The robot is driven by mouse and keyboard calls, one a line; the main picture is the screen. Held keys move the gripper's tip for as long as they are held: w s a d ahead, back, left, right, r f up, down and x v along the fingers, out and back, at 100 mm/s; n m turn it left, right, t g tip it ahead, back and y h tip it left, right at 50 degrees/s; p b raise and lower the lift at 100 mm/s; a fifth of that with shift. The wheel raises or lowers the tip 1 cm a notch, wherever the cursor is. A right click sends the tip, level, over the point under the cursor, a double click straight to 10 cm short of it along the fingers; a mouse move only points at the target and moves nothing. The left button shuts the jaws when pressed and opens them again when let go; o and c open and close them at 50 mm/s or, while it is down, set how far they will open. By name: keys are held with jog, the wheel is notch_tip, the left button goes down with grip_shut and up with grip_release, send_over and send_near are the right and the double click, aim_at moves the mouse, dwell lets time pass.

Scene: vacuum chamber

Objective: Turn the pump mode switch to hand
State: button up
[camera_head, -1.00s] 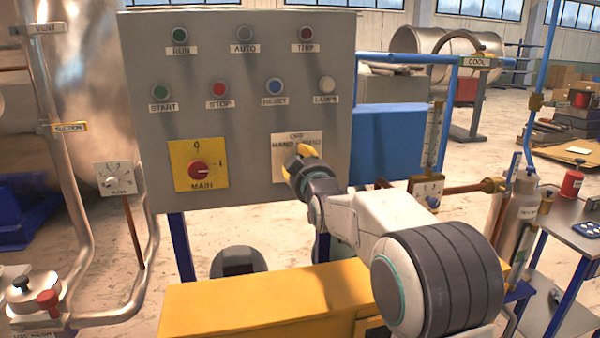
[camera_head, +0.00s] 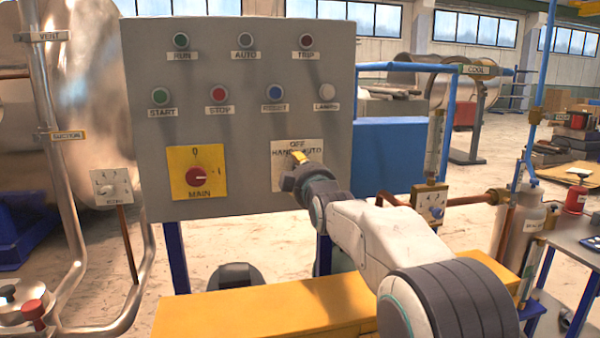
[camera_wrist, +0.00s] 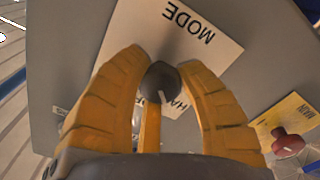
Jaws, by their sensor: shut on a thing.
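The pump mode switch is a dark round knob (camera_wrist: 163,80) on a pale plate (camera_head: 283,180) at the panel's lower right. The plate reads OFF at the top, HAND at left and AUTO at right in the head view. My gripper (camera_wrist: 160,68) has its yellow fingers on both sides of the knob, shut on it. In the wrist view the plate is upside down. A short white mark on the knob points roughly downward there, towards the OFF side, near the partly hidden HAND lettering. In the head view my gripper (camera_head: 300,160) hides the knob.
The MAIN switch (camera_head: 196,177), red on a yellow plate, sits left of the mode switch. Buttons and lamps fill the grey panel (camera_head: 238,125) above. A yellow beam (camera_head: 260,312) runs below. Pipes and a valve (camera_head: 432,205) stand at right.

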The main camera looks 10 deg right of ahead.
jog(key=shift+f, duration=0.35)
jog(key=o, duration=0.8)
jog(key=shift+d, duration=0.1)
jog(key=o, duration=0.4)
jog(key=shift+r, duration=0.2)
jog(key=shift+s, duration=6)
